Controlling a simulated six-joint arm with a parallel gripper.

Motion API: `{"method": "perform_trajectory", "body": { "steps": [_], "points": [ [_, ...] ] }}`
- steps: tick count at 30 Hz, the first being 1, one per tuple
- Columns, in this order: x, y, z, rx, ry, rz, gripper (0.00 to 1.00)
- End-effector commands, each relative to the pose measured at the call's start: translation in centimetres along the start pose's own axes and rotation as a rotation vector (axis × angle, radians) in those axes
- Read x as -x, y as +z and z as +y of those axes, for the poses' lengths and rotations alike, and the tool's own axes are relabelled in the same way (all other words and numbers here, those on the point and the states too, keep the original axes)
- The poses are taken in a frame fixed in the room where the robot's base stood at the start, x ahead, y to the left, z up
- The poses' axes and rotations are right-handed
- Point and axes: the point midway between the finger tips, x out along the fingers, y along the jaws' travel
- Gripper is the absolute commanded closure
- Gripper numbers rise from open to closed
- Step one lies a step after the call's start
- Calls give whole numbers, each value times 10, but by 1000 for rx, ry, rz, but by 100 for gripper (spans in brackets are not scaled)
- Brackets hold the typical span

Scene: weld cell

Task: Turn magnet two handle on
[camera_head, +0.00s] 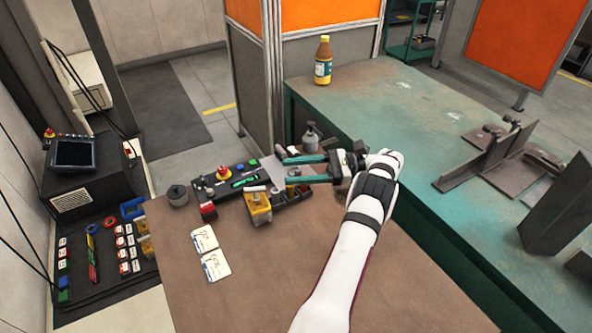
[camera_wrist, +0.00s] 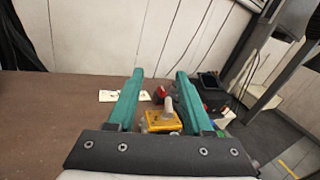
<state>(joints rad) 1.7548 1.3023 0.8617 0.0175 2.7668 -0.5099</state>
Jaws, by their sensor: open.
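A yellow block (camera_head: 258,208) with a pale lever handle on top sits on the brown table, left of my gripper. It looks like a switchable magnet; no number on it is readable. In the wrist view the yellow block (camera_wrist: 160,123) and its grey handle (camera_wrist: 169,106) appear between my two teal fingers, with the handle standing up at a slight tilt. My gripper (camera_head: 287,170) is open and empty, its fingers pointing left across the table's back part. It also shows in the wrist view (camera_wrist: 160,76). The fingers appear apart from the handle.
A red block (camera_head: 208,211), a black control box (camera_head: 237,178) with a red button and a grey cylinder (camera_head: 178,195) stand nearby. White cards (camera_head: 209,252) lie in front. A bottle (camera_head: 323,62) stands on the green bench (camera_head: 400,110). The brown table's front (camera_head: 260,300) is clear.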

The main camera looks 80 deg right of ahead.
Motion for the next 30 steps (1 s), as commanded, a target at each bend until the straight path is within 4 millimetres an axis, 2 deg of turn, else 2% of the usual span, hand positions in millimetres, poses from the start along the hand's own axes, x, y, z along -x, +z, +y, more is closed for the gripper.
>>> {"method": "perform_trajectory", "body": {
  "steps": [8,11,15,18,20,23,30],
  "points": [
    [-5,1,1,0,28,47,49],
    [-18,0,2,0,104,264,49],
    [-22,-5,-15,1,85,606,49],
    [-18,-5,-28,4,31,744,49],
    [-18,-7,-32,4,12,777,49],
    [-28,-18,-33,2,8,784,49],
    [-77,-68,-31,0,12,782,49]
  ]
}}
